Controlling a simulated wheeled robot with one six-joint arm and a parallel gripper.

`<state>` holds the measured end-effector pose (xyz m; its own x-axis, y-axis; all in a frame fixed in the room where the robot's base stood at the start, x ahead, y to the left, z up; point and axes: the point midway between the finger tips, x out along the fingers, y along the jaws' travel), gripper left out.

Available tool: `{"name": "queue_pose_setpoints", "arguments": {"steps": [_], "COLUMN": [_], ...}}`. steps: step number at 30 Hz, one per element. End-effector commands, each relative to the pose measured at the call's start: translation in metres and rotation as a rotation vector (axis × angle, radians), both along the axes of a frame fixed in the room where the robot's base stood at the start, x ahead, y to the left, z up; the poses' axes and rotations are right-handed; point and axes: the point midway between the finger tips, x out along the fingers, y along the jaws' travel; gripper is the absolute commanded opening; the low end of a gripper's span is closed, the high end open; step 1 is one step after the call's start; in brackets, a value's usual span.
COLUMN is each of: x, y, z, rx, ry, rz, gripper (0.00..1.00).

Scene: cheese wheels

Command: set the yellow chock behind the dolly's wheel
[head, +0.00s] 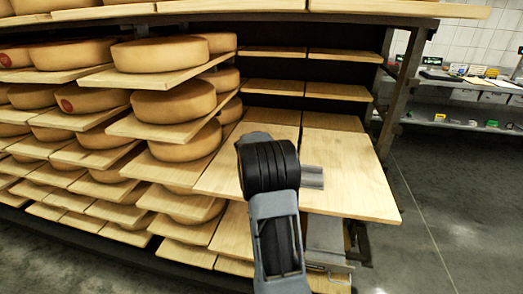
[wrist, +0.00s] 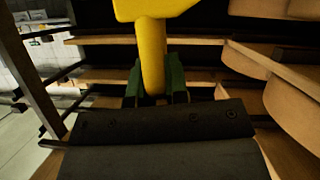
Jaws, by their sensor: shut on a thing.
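The yellow chock (wrist: 153,45) shows at the top middle of the wrist view, with a wide upper part cut off by the frame edge and a narrower stem below. My gripper (wrist: 155,88) has its two dark green fingers on either side of the stem, shut on it. In the head view my arm's dark wrist hides the fingers and the chock. I cannot make out the dolly or its wheel for certain in either view.
A rack of wooden boards (head: 350,170) fills the head view, with several cheese wheels (head: 160,55) on its left part. The boards near my arm are bare. A dark post (head: 405,85) stands at the rack's right end. Clear grey floor (head: 450,210) lies right, below a side shelf (head: 460,130).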

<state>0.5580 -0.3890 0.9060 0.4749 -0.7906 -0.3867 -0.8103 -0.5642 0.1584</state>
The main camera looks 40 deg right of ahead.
Motion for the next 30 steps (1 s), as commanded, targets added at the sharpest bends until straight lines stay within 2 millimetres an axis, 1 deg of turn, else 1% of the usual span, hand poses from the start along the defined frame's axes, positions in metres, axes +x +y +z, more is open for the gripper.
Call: {"name": "queue_pose_setpoints", "arguments": {"steps": [3,6,9,15,16,24,30], "x": [0.002,0.001,0.002,0.001,0.001,0.001,0.001], "y": [-0.002,-0.002,-0.001,-0.001,-0.001,-0.001,-0.001], "z": [-0.018,-0.028,-0.032,-0.034,-0.035,-0.034,-0.034], "rx": [0.000,0.000,0.000,0.001,0.002,0.002,0.001], "ry": [0.003,0.002,0.000,0.002,0.004,0.002,0.002], "rz": [-0.001,-0.002,-0.001,0.000,0.000,0.000,0.000], "gripper": [0.00,0.00,0.00,0.00,0.16,0.41,0.41]}}
